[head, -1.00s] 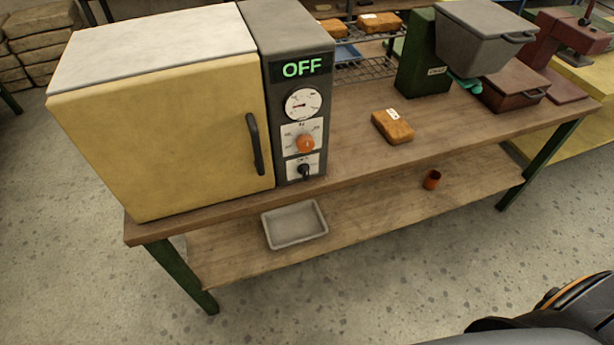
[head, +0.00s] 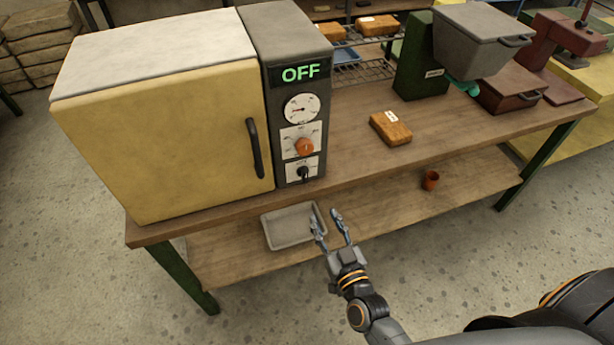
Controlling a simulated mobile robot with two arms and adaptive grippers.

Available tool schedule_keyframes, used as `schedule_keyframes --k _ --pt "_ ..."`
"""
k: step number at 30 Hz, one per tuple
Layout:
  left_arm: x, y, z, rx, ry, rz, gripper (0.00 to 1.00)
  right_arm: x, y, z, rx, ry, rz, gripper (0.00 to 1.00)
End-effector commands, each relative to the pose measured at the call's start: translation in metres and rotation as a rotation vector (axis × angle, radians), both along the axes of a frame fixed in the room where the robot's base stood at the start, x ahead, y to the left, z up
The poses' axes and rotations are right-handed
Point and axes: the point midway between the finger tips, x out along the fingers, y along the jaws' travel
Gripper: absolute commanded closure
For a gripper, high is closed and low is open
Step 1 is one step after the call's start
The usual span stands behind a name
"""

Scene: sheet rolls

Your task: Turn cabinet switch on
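The yellow cabinet (head: 165,130) stands at the left end of the wooden bench, with its door shut and a dark handle (head: 254,148). Its grey control panel (head: 287,95) shows a green "OFF" display (head: 300,73). Below that are a round gauge (head: 301,108), an orange knob (head: 304,147) and a small black switch (head: 303,172) on a white plate at the bottom. My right gripper (head: 328,218) is open and empty. In the picture it lies below the switch, in front of the bench, apart from the panel. My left gripper is not in view.
A brown block (head: 391,128) lies on the bench top (head: 350,150). A green machine with a grey hopper (head: 478,38) stands farther right. The bench's front edge lies between my gripper and the panel.

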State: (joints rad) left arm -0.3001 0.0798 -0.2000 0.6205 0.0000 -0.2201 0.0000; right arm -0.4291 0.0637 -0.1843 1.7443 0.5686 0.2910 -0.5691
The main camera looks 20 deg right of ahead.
Motion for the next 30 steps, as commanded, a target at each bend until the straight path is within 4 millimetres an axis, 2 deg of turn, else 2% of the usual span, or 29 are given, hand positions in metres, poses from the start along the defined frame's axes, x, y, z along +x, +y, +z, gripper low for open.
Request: schedule_keyframes --k 2,8,15,21,25,30 --pt "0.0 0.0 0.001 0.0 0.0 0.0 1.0 0.003 -0.001 0.008 0.004 -0.017 -0.006 0.62" --pt "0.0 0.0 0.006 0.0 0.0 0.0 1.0 0.029 0.0 0.01 0.004 -0.02 -0.006 0.62" --pt "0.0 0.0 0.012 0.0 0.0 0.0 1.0 0.08 0.002 0.01 0.004 -0.019 -0.006 0.62" --pt "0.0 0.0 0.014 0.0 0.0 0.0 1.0 0.116 0.003 0.009 0.003 -0.017 -0.005 0.62" --pt "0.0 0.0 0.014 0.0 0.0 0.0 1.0 0.13 0.004 0.008 0.003 -0.016 -0.004 0.62" --pt "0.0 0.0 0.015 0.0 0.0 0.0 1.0 0.138 0.004 0.007 0.003 -0.015 -0.004 0.62"
